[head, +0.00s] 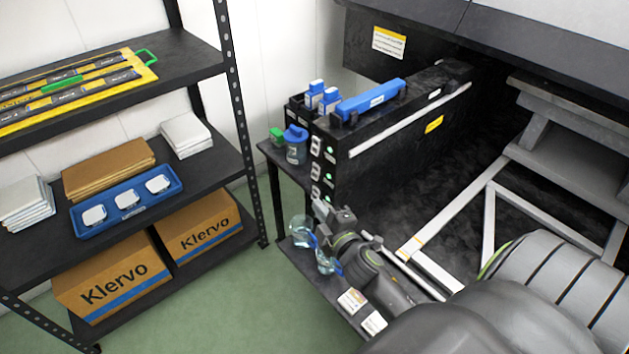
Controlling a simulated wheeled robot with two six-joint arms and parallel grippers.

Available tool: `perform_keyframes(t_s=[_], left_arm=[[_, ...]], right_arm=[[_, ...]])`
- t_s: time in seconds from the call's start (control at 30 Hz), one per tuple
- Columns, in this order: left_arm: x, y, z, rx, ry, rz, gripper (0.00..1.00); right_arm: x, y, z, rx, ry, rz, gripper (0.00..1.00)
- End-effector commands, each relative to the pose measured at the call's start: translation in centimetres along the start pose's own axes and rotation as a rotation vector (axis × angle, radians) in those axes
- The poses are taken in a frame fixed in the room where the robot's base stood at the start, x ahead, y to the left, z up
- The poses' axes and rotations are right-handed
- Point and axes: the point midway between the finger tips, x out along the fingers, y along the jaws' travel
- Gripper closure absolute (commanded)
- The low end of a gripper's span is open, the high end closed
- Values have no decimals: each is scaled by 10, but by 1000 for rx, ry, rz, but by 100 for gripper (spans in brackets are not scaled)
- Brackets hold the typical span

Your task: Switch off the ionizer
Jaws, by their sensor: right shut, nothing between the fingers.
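A black unit (400,130) stands right of centre. Its narrow left end carries a column of small white switch-like parts (316,146) and small green spots that look like lights. A long blue bar (370,100) with a white label lies on top. No label naming the ionizer is readable, so I cannot tell which part it is. My right gripper (322,210) is shut and empty, just below the lower part of that switch end. I cannot tell whether it touches the unit. My right arm comes in from the lower right. My left gripper is not in view.
Blue-capped bottles (296,146) stand beside the unit's left end. Clear bottles (301,230) stand on the lower shelf close to my right gripper. A black rack (190,165) at left holds a blue tray (127,206) and cartons (110,277). Green floor lies between.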

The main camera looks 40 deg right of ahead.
Motion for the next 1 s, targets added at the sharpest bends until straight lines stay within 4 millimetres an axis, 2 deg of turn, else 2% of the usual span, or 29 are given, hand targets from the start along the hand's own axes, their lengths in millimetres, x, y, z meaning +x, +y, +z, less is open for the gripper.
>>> perform_keyframes(t_s=[0.07, 0.17, 0.43, 0.67, 0.7, 0.8, 1.0], left_arm=[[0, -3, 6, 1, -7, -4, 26], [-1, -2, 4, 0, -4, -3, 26], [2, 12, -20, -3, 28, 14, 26], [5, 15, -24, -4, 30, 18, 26], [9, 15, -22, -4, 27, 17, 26], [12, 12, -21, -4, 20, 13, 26], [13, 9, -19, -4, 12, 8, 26]], right_arm=[[4, 0, 0, 0, 0, 1, 100], [13, 0, 0, 0, 1, 1, 100], [62, 0, 0, 0, 1, 1, 100], [104, 0, 0, -1, 0, 1, 100], [103, -3, 11, -5, -3, -1, 100], [106, -2, 25, -4, -2, -1, 100], [109, -1, 38, 0, -1, 0, 100]])
